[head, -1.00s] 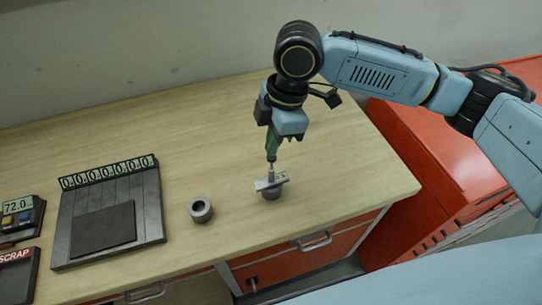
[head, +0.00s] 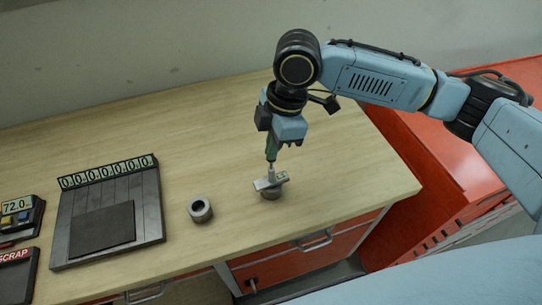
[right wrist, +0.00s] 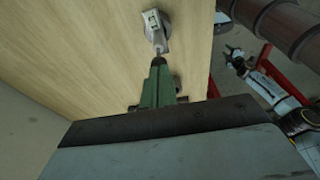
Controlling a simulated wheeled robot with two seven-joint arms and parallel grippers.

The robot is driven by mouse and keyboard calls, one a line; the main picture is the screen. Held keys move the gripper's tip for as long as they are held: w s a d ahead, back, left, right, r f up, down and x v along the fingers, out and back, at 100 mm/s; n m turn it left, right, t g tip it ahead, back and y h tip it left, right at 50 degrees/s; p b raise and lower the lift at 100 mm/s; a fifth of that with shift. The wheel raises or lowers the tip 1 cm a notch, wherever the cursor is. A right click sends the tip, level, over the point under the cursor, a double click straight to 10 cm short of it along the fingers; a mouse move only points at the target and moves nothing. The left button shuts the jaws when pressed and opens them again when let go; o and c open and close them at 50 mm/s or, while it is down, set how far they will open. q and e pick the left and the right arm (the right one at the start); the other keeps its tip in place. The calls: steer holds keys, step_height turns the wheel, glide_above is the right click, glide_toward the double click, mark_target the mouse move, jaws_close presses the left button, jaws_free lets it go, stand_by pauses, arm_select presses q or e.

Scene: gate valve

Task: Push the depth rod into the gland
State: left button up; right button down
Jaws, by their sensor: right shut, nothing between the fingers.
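The depth gauge has a flat pale base with a small display (head: 270,181). It sits across the top of a grey round gland (head: 271,194) near the front of the bench. The silver depth rod (head: 271,173) stands upright from the base; its lower end is hidden. My right gripper (head: 271,159), with green fingers, is shut and empty, pointing down directly above the rod. Its tips look to be at the rod's top; contact is too small to confirm. In the right wrist view, the fingertips (right wrist: 158,61) line up with the rod (right wrist: 158,46) and gauge base (right wrist: 153,22). My left gripper is not in view.
A second grey ring (head: 200,209) stands to the left of the gland. A dark tray with number tags (head: 153,205) lies further left, beside a 72.0 display (head: 17,206) and a SCRAP bin (head: 15,255). The bench (head: 185,135) behind is clear.

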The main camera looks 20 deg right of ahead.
steer(key=shift+f, duration=1.1)
steer(key=shift+s+f+p, duration=0.1)
steer(key=shift+f+p, duration=0.05)
steer(key=shift+p, duration=0.2)
stand_by(2.5)
steer(key=shift+r+p, duration=3.15)
steer(key=shift+p, duration=0.8)
